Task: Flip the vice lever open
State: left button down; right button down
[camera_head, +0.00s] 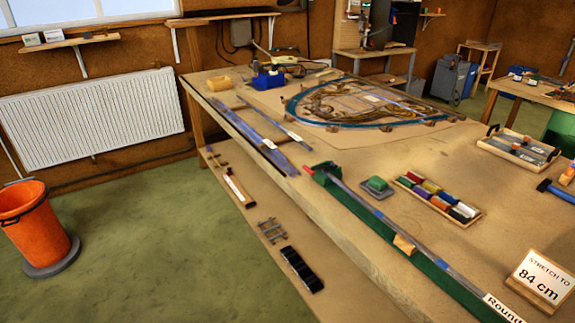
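A small green and red clamp (325,171), which looks like the vice, sits at the far end of a long green rail (405,250) on the near left edge of the workbench. Its lever is too small for me to tell whether it is open or shut. A grey strip (375,207) with blue marks runs from the clamp along the rail. A wooden block (404,244) sits partway along the rail. Neither of my grippers is in view.
The workbench (300,150) also holds a leaded panel (365,100), a blue tool (268,78), a tray of coloured blocks (437,197) and an "84 cm" sign (541,280).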

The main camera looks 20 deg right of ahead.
aim_at(311, 171)
jog(key=i+j+z, duration=0.2)
jog(key=i+j, duration=0.75)
